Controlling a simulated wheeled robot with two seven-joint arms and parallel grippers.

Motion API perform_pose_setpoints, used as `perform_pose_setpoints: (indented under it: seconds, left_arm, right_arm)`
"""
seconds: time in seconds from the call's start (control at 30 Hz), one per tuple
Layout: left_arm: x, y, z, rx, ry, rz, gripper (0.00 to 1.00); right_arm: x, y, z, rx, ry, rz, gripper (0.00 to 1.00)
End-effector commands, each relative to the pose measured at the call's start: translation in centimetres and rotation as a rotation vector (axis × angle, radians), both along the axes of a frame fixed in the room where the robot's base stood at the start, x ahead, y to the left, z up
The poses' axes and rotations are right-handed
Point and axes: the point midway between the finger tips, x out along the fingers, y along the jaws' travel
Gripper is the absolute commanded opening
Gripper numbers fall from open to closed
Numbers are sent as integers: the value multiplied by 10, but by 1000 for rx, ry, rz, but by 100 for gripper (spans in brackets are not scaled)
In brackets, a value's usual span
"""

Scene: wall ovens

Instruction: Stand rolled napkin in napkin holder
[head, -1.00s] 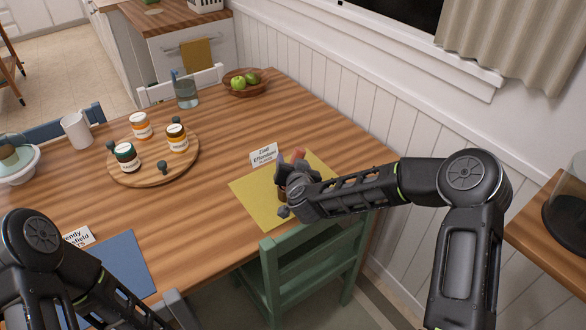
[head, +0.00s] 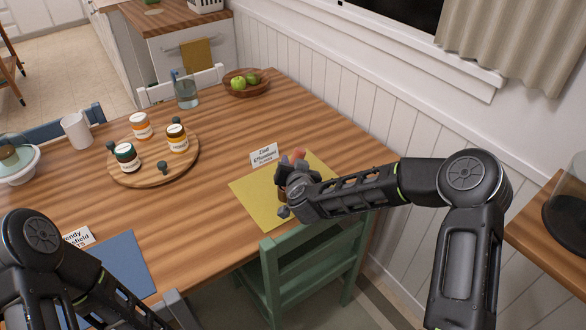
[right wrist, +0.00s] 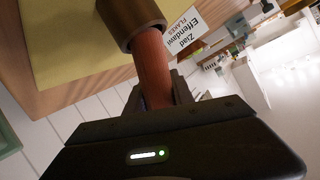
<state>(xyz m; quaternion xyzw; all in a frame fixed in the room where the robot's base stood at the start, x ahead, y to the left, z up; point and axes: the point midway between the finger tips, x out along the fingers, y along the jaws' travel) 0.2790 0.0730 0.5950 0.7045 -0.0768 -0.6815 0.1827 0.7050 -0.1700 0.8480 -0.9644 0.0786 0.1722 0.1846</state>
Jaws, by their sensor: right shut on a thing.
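The rolled napkin is a reddish-brown roll (right wrist: 152,72). In the right wrist view one end runs into the mouth of the brown, cylindrical napkin holder (right wrist: 128,14). My right gripper (right wrist: 160,98) is shut on the napkin's other end, just outside the holder. In the head view my right gripper (head: 287,178) is over the yellow mat and hides much of the holder (head: 283,193). A reddish end (head: 298,155) shows behind the gripper. My left arm is at the lower left, where its gripper (head: 178,311) is cut off by the frame edge.
The yellow mat (head: 250,204) lies by the table edge, with a name card (head: 264,154) behind it and a green chair (head: 272,270) in front. A round wooden board (head: 130,173) with jars is at left. The table's middle is clear.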

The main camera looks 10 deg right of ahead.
Motion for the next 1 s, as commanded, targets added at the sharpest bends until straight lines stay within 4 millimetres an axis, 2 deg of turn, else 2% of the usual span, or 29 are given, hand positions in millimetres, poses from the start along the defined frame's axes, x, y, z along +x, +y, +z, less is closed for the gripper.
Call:
perform_pose_setpoints:
  seconds: [0.27,0.37,0.7,0.8,1.0]
  left_arm:
    - [0,0,0,0,0,0,62]
    - [0,0,0,0,0,0,62]
    - [0,0,1,0,0,0,62]
    - [0,0,2,0,0,0,62]
    - [0,0,2,0,0,0,62]
  right_arm:
    - [0,0,8,-1,-1,0,0]
    - [1,0,21,-2,-4,0,0]
    - [0,0,85,-1,-4,0,0]
    - [0,0,96,-2,-2,1,0]
    - [0,0,100,0,1,0,0]
